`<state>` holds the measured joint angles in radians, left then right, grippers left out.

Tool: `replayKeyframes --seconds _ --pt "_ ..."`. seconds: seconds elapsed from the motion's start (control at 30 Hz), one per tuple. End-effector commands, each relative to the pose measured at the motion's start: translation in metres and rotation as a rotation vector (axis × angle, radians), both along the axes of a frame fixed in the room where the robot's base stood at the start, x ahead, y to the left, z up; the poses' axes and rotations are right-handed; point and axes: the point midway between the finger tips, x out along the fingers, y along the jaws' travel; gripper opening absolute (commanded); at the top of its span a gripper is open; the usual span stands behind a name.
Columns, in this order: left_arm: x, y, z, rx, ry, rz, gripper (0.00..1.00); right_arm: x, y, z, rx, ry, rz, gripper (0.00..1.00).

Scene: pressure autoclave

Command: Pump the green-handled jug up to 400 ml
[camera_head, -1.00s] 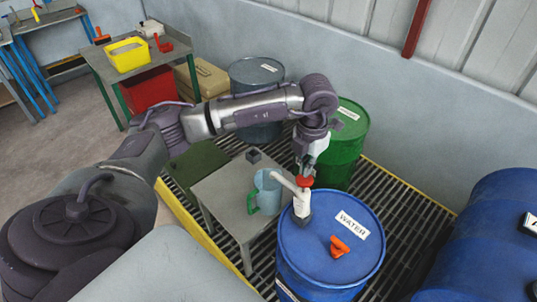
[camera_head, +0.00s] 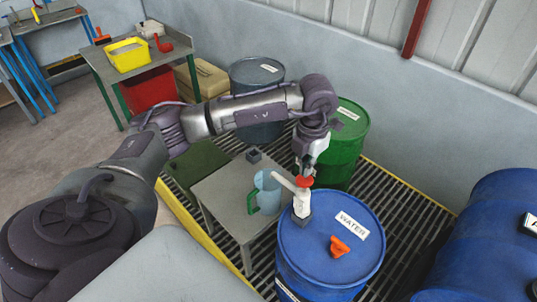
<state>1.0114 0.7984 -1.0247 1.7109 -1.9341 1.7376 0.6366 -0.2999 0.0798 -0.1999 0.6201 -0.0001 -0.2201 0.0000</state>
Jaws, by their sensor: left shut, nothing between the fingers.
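The green-handled jug (camera_head: 268,190) is light blue and see-through and stands upright on the small grey table (camera_head: 222,200). Its green handle (camera_head: 251,202) faces left. A white hand pump (camera_head: 301,200) with a red top (camera_head: 304,182) stands on the blue drum labelled WATER (camera_head: 318,255). Its spout points left, to the jug's rim. My left gripper (camera_head: 304,174) is shut and empty, pointing down right above the red top; I cannot tell whether it touches. The liquid level in the jug is too small to read. My right gripper is not in view.
An orange-red cap (camera_head: 339,246) lies on the WATER drum. A green drum (camera_head: 345,145) and a dark blue-grey drum (camera_head: 257,75) stand behind. More blue drums (camera_head: 490,240) are at the right.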

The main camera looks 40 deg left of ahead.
Motion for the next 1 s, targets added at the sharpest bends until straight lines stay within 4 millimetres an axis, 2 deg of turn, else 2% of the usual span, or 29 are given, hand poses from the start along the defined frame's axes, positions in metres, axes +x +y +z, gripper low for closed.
replayKeyframes --seconds 0.37,1.0 --pt "0.000 0.000 -0.002 0.000 0.000 0.000 0.00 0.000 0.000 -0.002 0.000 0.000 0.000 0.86" --pt "0.000 0.000 -0.027 0.000 0.000 0.000 0.00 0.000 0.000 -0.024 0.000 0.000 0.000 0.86"
